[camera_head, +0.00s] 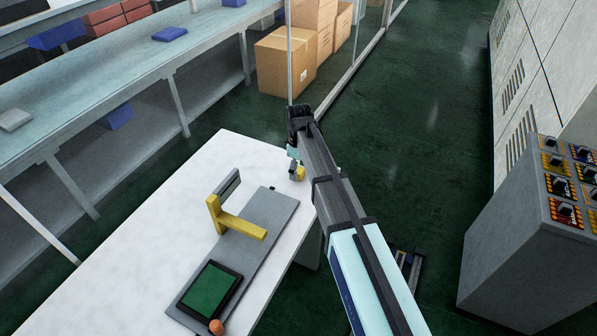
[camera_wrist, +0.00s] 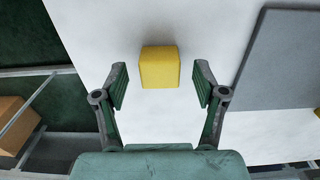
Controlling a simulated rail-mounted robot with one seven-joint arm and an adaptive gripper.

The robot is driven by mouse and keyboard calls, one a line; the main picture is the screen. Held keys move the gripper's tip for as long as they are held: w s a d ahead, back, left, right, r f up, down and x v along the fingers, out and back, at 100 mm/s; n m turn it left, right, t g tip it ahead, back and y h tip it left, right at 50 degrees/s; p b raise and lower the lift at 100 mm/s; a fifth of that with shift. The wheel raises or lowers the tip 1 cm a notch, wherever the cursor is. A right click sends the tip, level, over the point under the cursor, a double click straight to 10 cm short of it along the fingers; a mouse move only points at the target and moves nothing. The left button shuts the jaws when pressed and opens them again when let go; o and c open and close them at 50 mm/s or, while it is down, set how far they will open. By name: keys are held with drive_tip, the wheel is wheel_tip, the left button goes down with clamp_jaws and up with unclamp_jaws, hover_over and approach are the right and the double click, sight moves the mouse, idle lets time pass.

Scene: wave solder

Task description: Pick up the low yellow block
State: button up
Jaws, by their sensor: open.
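The low yellow block (camera_wrist: 159,67) sits on the white table top. In the wrist view it lies ahead of my gripper (camera_wrist: 160,82), roughly centred between the two fingertips, with a gap on each side. My gripper is open and empty. In the head view the block (camera_head: 301,174) shows as a small yellow patch near the table's far right corner. My gripper (camera_head: 293,167) is right beside it there, and my arm partly hides that area. I cannot tell the exact height of the fingertips above the table.
A grey plate (camera_head: 268,218) lies on the white table (camera_head: 130,240) near the block. It bears a yellow bracket (camera_head: 240,225) and a green-screened device (camera_head: 211,289). A long shelved bench (camera_head: 120,70) stands to the left, cardboard boxes (camera_head: 285,65) behind, and a control cabinet (camera_head: 520,240) at right.

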drive_tip(key=shift+f, duration=0.65)
clamp_jaws()
drive_tip(key=shift+r, duration=0.15)
